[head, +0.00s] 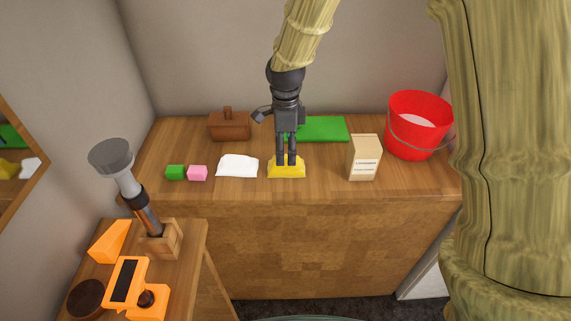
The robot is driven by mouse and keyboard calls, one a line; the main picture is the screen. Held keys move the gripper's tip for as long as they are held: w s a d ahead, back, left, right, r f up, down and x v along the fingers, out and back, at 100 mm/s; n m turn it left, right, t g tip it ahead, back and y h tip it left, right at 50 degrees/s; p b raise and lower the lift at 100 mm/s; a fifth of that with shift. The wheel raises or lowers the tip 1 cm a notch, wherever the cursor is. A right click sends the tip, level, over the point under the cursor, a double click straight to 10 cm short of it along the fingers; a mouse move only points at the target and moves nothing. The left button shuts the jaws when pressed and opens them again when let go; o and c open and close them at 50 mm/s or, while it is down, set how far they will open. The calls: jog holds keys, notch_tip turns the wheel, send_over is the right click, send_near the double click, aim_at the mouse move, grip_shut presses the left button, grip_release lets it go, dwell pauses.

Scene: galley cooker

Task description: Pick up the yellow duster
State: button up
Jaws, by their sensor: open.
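The yellow duster (287,171) lies crumpled near the front edge of the wooden counter. My gripper (287,162) points down right at the duster, its two dark fingers a little apart and their tips over or against its top. I cannot tell whether the tips touch it. The fingers hide part of the duster's back and middle.
A labelled beige box (364,158) and red bucket (417,127) stand right. Behind are a brown box (229,125) and green mat (324,129).

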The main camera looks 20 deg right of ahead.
aim_at(286, 156)
jog(key=shift+s+d+f+p, duration=0.1)
jog(key=shift+f+p, duration=0.6)
jog(key=shift+f, duration=2.15)
jog(key=c, duration=1.1)
